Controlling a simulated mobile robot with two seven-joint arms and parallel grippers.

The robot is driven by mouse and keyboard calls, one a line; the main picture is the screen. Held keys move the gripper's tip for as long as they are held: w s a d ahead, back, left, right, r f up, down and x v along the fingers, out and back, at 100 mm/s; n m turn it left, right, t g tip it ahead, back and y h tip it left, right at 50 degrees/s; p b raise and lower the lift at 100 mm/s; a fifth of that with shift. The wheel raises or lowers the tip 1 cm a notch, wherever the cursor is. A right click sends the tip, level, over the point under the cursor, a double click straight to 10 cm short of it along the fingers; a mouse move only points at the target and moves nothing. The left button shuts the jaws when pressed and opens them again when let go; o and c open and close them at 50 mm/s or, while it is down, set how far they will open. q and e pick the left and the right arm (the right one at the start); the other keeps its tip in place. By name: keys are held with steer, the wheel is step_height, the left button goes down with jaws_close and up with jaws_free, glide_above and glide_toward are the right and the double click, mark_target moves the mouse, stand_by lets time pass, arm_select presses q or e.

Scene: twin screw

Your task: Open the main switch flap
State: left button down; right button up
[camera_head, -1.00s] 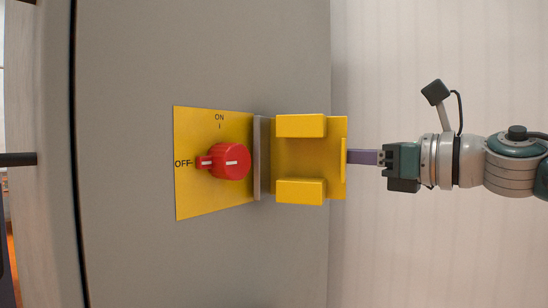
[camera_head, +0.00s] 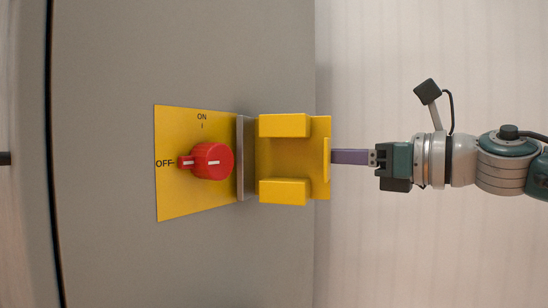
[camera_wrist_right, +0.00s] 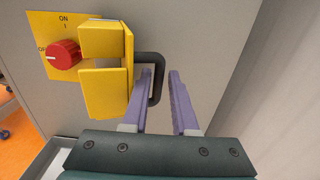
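The yellow main switch flap (camera_head: 322,155) stands swung out from its hinge side at the right edge of the yellow switch plate (camera_head: 190,205), leaving the red knob (camera_head: 212,161) uncovered. The knob's pointer faces OFF. My right gripper (camera_head: 350,157) is just right of the flap's outer edge. In the right wrist view, the flap (camera_wrist_right: 106,90) has a dark looped handle (camera_wrist_right: 158,66) behind it. My right gripper's purple fingers (camera_wrist_right: 160,100) are apart; the left finger reaches into the loop and the right finger is outside it, with a handle bar between them. My left gripper is not in view.
The plate is mounted on a large grey cabinet (camera_head: 150,50). A pale ribbed wall (camera_head: 400,40) lies right of the cabinet. A dark bar (camera_head: 5,158) shows at the left edge. The wrist view shows an orange floor (camera_wrist_right: 14,135) at lower left.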

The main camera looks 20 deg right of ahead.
steer(key=b+v, duration=0.3)
steer(key=v, duration=0.5)
steer(key=shift+s+b, duration=0.25)
steer(key=shift+b, duration=0.05)
steer(key=shift+d, duration=0.15)
